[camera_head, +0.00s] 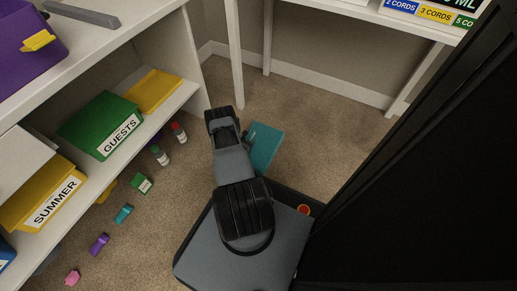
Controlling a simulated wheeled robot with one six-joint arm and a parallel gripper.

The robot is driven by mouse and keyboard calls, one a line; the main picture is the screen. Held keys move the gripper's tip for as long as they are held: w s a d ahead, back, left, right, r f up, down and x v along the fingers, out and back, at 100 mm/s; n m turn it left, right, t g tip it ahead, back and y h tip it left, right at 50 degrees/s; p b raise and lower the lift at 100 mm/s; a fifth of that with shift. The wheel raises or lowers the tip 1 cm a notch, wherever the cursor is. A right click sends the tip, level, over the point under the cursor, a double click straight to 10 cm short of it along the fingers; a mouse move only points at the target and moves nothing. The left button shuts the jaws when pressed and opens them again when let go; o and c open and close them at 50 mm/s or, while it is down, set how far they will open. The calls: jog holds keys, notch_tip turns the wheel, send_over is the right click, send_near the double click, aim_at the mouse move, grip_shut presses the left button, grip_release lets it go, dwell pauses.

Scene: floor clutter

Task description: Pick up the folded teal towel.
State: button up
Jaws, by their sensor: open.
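A flat, rectangular teal item (265,150), which looks like the folded teal towel, lies on the carpet just past my base. My arm covers part of its left side. My gripper (222,112) is at the far end of the arm, up and left of the teal item in the picture. It is open, and no object shows in it. The fingertips are dark and hard to make out, and I cannot tell their height above the floor. A much smaller teal item (124,214) lies on the carpet to the left.
A white shelf unit on the left holds a green GUESTS bin (100,125) and a yellow SUMMER bin (45,200). Bottles (180,132) and several small coloured items lie along its foot. White table legs (235,60) stand behind. A large black panel (430,190) blocks the right.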

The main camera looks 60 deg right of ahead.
grip_shut()
dwell(0.5)
jog(key=shift+r, duration=0.1)
